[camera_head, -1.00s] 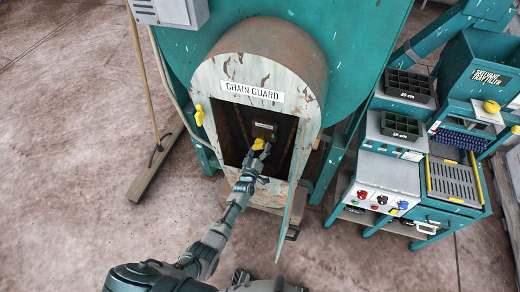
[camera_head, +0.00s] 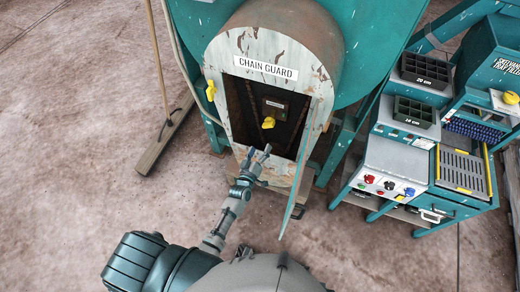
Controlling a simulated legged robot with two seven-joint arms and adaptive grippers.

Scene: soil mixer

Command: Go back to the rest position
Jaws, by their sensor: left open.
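My left gripper (camera_head: 256,159) is open and empty, in front of the lower part of the chain guard opening. The chain guard (camera_head: 222,52) is a worn pale housing with a rusty top, on the teal mixer. Its door (camera_head: 303,165) stands open, seen nearly edge-on at the right of the opening. Inside the opening, a yellow knob (camera_head: 268,123) sits below a small labelled plate, apart from and beyond my gripper. A second yellow handle (camera_head: 211,91) is on the guard's left side. My right gripper is not in view.
At the right stands a teal tray filler bench (camera_head: 393,160) with coloured knobs and dark trays (camera_head: 413,112). A broom (camera_head: 165,135) stands at the left on the concrete floor. The floor at the lower right (camera_head: 390,265) is clear.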

